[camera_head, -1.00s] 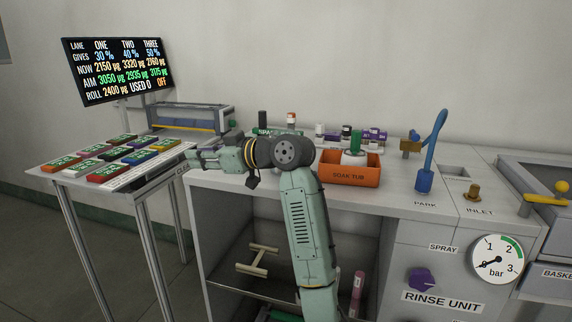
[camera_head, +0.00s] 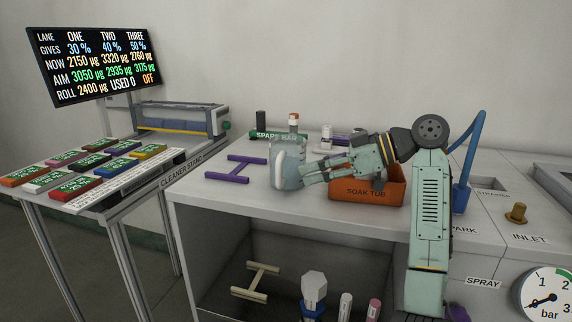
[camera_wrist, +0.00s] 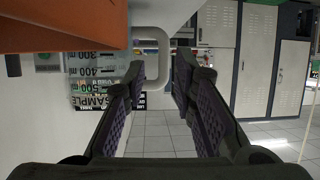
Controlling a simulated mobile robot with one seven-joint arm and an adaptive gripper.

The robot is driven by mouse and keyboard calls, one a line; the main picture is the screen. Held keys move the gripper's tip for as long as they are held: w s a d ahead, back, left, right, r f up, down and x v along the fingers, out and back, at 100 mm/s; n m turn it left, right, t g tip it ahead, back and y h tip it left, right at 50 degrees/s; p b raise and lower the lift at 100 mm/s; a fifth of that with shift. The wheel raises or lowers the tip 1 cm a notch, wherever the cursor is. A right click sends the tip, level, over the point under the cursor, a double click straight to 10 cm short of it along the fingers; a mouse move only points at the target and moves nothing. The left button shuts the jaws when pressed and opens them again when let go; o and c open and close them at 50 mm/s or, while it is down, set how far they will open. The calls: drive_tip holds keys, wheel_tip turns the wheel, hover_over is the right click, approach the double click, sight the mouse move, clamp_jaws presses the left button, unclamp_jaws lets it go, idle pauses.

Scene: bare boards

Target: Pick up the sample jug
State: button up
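The sample jug (camera_head: 287,170) is a clear, pale container standing on the bench, left of the orange soak tub. In the wrist view its graduated wall (camera_wrist: 95,75) reads SAMPLE and appears upside down. Its pale loop handle (camera_wrist: 165,62) lies ahead, between my fingertips as seen there. My gripper (camera_head: 308,172) comes in from the right, with its tips close to the jug's right side. In the wrist view my gripper (camera_wrist: 161,72) is open, with dark, purple-padded fingers apart. I cannot tell whether either finger touches the handle.
The soak tub (camera_head: 345,190) sits right under my forearm; its orange wall (camera_wrist: 60,30) fills the wrist view's upper left. The spare bar (camera_head: 276,135) with bottles stands behind. A blue hose (camera_head: 468,150) rises at right.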

sight(279, 189)
drive_tip(key=x, duration=0.3)
drive_tip(key=p+x, duration=0.1)
drive_tip(key=x, duration=0.4)
drive_tip(key=shift+s+a, duration=0.2)
drive_tip(key=shift+a, duration=0.25)
drive_tip(key=shift+c, duration=0.4)
clamp_jaws()
drive_tip(key=shift+r, duration=0.1)
